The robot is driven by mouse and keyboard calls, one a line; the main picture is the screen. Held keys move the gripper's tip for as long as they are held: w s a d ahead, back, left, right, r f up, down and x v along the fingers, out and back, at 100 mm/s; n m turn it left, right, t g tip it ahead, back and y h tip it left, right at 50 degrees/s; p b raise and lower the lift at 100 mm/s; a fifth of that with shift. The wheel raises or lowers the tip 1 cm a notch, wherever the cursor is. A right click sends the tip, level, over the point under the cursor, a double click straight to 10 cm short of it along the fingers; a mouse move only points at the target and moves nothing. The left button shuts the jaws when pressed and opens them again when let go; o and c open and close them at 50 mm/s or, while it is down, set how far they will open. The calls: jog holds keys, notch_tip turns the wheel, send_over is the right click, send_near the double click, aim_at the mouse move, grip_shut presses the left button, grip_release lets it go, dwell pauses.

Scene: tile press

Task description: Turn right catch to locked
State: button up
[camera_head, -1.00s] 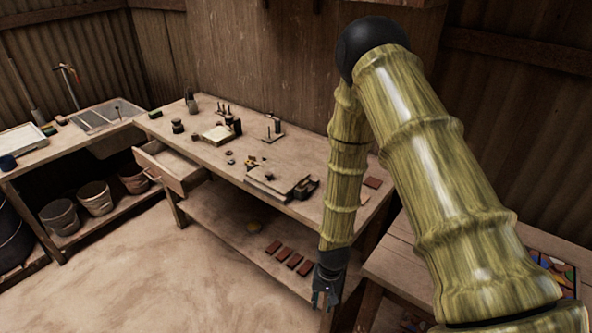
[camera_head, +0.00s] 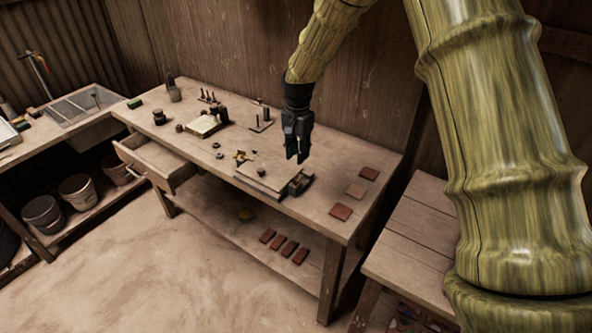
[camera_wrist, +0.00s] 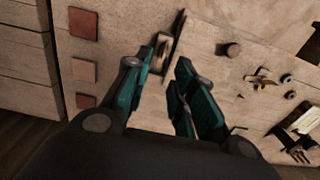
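A flat pale wooden press board (camera_head: 262,180) lies on the workbench, with a small dark knob on top. A dark block (camera_head: 299,183) sits at its right end; I cannot make out the right catch or its position. My gripper (camera_head: 298,159) points down above and just behind this right end, apart from it. In the wrist view my gripper (camera_wrist: 160,98) is open, its teal fingers apart with nothing held. The dark-edged end of the press (camera_wrist: 165,48) shows beyond and between the fingers, and the right finger covers part of the board.
Red-brown tiles (camera_head: 341,211) lie on the workbench (camera_head: 310,210) to the right, and more on the lower shelf (camera_head: 222,208). Small tools and a pale block (camera_head: 203,125) stand farther left. A drawer (camera_head: 160,163) is pulled out at left. A plank table (camera_head: 415,240) stands at right.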

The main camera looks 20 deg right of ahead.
aim_at(295, 176)
jog(key=f+p, duration=0.1)
jog(key=f, duration=0.3)
jog(key=f+p, duration=0.1)
jog(key=f, duration=0.2)
jog(key=shift+w+a+f+p, duration=0.1)
jog(key=shift+a+p, duration=0.25)
jog(key=shift+w+f, duration=0.2)
jog(key=shift+f, duration=0.55)
jog(key=shift+s+f, duration=0.1)
jog(key=shift+f, duration=0.2)
grip_shut()
